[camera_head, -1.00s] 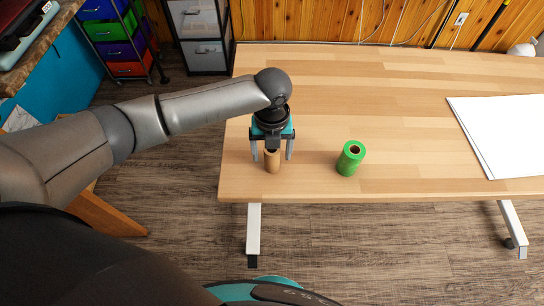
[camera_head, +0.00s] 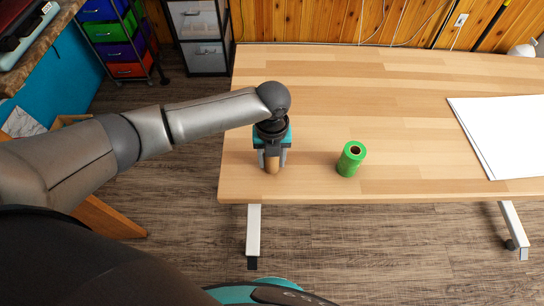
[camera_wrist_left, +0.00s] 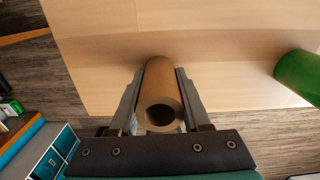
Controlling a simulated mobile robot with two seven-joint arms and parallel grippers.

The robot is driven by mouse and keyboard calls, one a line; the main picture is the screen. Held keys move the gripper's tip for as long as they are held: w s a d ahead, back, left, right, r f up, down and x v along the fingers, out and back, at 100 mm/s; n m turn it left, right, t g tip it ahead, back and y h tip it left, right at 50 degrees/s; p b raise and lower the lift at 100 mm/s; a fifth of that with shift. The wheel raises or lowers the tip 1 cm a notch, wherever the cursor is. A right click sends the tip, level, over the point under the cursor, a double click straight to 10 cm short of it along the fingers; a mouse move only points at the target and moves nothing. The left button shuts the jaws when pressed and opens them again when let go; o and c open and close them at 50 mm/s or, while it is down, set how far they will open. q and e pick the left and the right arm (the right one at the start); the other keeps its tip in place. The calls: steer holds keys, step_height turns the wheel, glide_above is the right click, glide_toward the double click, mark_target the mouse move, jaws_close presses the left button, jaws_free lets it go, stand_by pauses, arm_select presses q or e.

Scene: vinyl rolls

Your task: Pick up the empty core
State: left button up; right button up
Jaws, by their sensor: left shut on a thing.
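The empty core (camera_head: 272,167) is a small brown cardboard tube standing near the front left edge of the table. My left gripper (camera_head: 272,162) points down over it and is shut on it, one finger on each side; the gripper hides its upper part in the head view. In the left wrist view the core (camera_wrist_left: 160,85) lies between the two fingers of the left gripper (camera_wrist_left: 158,95), its hollow end facing the camera. I cannot tell whether its lower end touches the table. My right gripper is not in view.
A green vinyl roll (camera_head: 350,160) stands upright to the right of the core, and it also shows in the left wrist view (camera_wrist_left: 300,76). White sheets (camera_head: 505,130) lie at the right of the wooden table (camera_head: 410,120). The table between them is clear.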

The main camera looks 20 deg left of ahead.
arm_select(q)
jaws_close()
steer(key=shift+r, duration=0.1)
